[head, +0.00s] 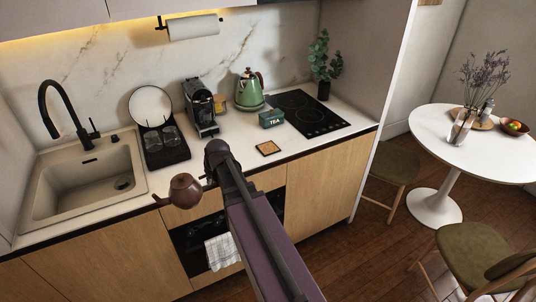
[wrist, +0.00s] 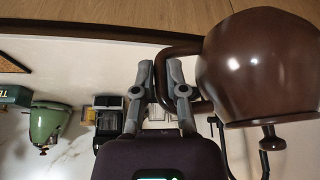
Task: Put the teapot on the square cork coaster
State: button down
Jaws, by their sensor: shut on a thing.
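The brown teapot (head: 185,191) hangs in the air in front of the counter's front edge, left of my arm, with its spout to the left in the head view. My gripper (wrist: 162,78) is shut on the teapot's handle. The wrist view is upside down and shows the round teapot body (wrist: 262,65) at the right, its lid knob pointing down in the picture. The square cork coaster (head: 268,148) lies bare on the counter near the front edge, to the right of the teapot. Its corner shows at the left of the wrist view (wrist: 12,62).
A green tea tin (head: 271,119) stands behind the coaster, with a green kettle (head: 248,90) farther back. A coffee machine (head: 202,108) and a black tray (head: 163,146) with glasses stand to the left. The black hob (head: 308,112) is right. Counter around the coaster is clear.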

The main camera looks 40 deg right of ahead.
aim_at(267, 147)
jog(key=u, duration=0.05)
jog(key=k, duration=0.8)
jog(key=z, duration=0.8)
jog(key=i, duration=1)
jog(key=z, duration=0.1)
